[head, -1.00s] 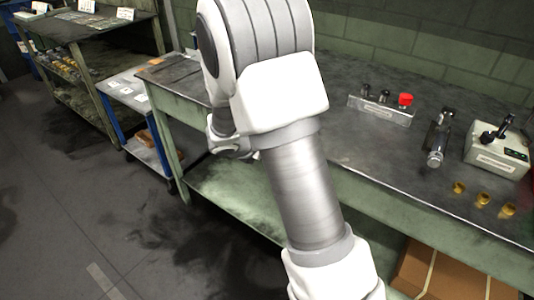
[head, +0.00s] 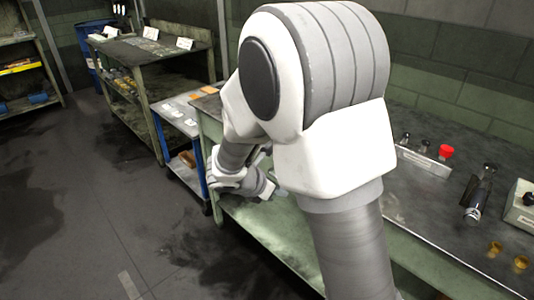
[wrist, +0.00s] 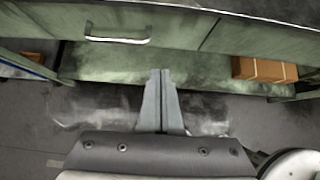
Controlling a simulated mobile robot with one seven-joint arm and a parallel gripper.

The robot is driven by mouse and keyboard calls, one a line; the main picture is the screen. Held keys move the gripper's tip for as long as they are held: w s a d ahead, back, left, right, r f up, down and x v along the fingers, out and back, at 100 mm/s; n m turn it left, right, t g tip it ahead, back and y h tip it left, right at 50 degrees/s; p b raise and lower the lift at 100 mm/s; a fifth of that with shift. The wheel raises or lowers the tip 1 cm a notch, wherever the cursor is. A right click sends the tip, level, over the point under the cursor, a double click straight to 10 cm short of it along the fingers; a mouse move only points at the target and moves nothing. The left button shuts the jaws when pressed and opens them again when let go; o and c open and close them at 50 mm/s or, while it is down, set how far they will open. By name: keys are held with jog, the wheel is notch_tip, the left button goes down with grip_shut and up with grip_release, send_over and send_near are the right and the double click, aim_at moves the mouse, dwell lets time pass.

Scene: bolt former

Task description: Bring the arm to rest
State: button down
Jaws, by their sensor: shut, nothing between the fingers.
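My gripper shows in the wrist view (wrist: 161,100), its two grey fingers together with nothing between them. It points toward the front of the green workbench (wrist: 190,28), apart from it, with the drawer handle (wrist: 118,35) above and to the left. In the head view my white and grey arm fills the middle, folded in front of the bench. The fingertips are hidden there behind my own arm links.
On the bench top (head: 440,215) stand a fixture with a red knob (head: 446,152), a dark metal tool (head: 476,195) and brass pieces (head: 495,248). A blue-framed cart (head: 207,160) and a shelf table (head: 150,60) stand left. A cardboard box (wrist: 264,70) lies on the lower shelf. The left floor is clear.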

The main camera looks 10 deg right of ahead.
jog(key=s+r+m+y, duration=0.4)
jog(key=s+r+m, duration=0.4)
jog(key=s+m, duration=0.45)
jog(key=s+r+m+y, duration=0.3)
jog(key=s+r+m, duration=0.6)
jog(key=s+m, duration=0.3)
notch_tip(320, 180, up, 14)
jog(key=p, duration=1.4)
jog(key=shift+w+t+p, duration=0.3)
jog(key=shift+w+p, duration=0.1)
jog(key=shift+w, duration=0.05)
jog(key=shift+r, duration=0.1)
